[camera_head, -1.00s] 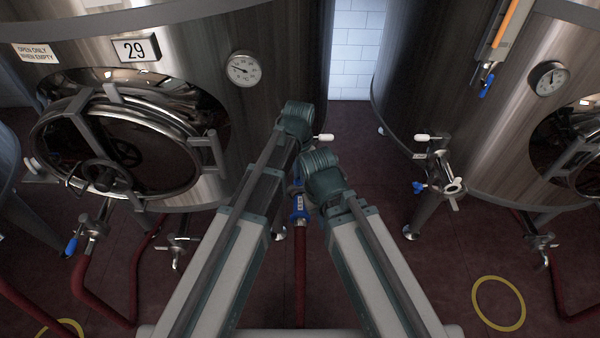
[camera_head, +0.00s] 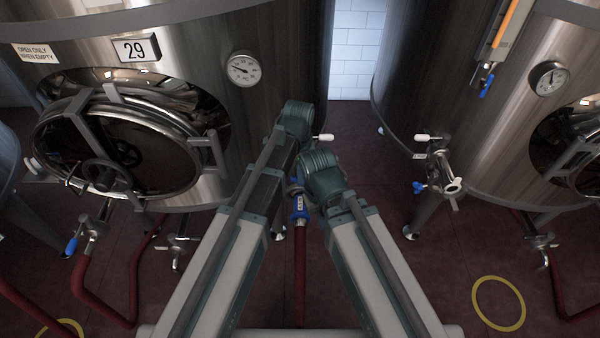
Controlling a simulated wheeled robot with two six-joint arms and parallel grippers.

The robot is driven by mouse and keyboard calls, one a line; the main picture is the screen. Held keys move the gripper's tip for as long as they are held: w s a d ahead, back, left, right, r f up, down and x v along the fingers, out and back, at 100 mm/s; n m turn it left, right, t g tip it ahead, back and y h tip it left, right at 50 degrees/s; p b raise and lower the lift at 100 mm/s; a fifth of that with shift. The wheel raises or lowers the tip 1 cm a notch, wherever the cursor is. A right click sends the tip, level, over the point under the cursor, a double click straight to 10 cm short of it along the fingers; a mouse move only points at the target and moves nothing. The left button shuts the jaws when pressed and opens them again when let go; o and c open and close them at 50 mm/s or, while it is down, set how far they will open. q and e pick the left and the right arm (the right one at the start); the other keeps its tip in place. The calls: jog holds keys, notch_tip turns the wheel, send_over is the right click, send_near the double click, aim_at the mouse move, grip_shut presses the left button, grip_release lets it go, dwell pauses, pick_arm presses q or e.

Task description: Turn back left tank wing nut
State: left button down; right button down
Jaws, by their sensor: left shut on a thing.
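The left tank (camera_head: 285,65) is the big steel one with a number 29 plate. The wrist of my left arm (camera_head: 296,122) is in front of the tank's lower right side. My left gripper (camera_head: 296,186) is mostly covered by my wrists and is shut at the tank's outlet fitting. The wing nut there is hidden behind my arms. A white valve handle (camera_head: 323,137) sticks out to the right of the left wrist. My right wrist (camera_head: 324,174) is close beside and below the left one; its jaws are hidden.
A blue coupling (camera_head: 300,207) on a red hose (camera_head: 300,265) hangs between my arms. The right tank (camera_head: 440,85) has a similar outlet fitting (camera_head: 450,187). The left tank's round hatch (camera_head: 165,152) is to the left. Floor is clear between the tanks.

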pick_arm(q)
jog(key=shift+m, duration=0.4)
jog(key=c, duration=0.9)
grip_release()
jog(key=shift+r, duration=0.1)
notch_tip(320, 180, up, 14)
jog(key=p, duration=1.3)
jog(key=shift+a+p, duration=0.1)
jog(key=shift+p, duration=0.3)
jog(key=shift+f, duration=0.2)
